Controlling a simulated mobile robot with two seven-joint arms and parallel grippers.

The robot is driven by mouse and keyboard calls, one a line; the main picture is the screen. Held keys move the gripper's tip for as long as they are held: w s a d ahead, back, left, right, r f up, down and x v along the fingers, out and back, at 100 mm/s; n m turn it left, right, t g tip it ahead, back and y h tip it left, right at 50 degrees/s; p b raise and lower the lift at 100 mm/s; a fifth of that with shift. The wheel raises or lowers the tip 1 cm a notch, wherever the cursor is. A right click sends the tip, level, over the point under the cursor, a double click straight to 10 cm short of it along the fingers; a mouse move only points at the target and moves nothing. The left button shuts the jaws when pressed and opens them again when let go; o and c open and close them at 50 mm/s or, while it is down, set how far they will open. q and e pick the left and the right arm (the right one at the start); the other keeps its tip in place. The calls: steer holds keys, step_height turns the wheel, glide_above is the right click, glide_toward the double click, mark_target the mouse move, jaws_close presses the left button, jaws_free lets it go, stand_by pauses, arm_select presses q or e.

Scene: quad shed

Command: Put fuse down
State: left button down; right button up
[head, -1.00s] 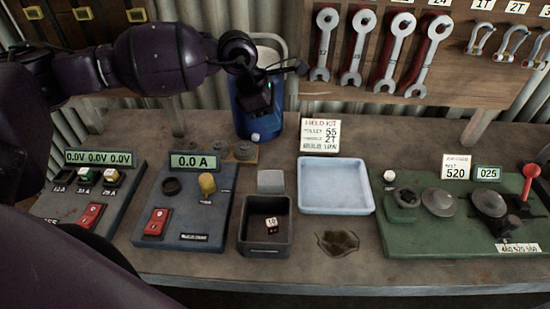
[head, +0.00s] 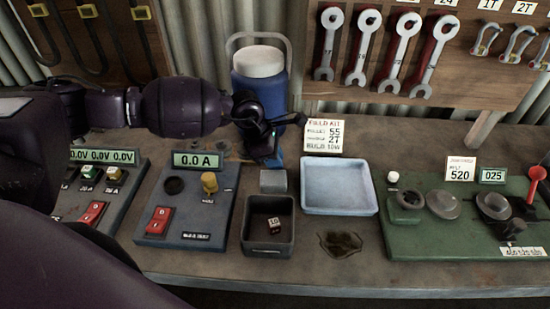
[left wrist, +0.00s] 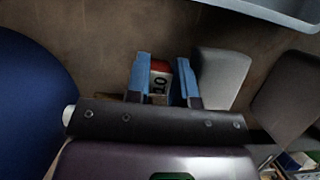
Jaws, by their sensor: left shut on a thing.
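My left gripper (head: 270,160) is low in front of the blue cooler, just behind a small grey block (head: 273,181). In the left wrist view its two blue fingers (left wrist: 163,72) are shut on a fuse (left wrist: 160,82), which is red and white with a dark "10" marking. The grey block (left wrist: 220,76) is close beside the fingers there. The fuse is hidden in the head view, and I cannot tell whether it touches the bench. Another small piece (head: 274,223), marked "10", lies in the dark open bin (head: 268,249). My right gripper is out of view.
The blue cooler (head: 255,85) stands behind the gripper. A pale tray (head: 338,208) is to the right, with a field kit card (head: 324,137) behind it. A meter box (head: 190,215) is left, a green device (head: 440,240) right. Bare bench lies between tray and green device.

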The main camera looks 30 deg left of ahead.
arm_select(q)
steer(key=shift+f, duration=0.1)
steer(key=c, duration=1.3)
jaws_free()
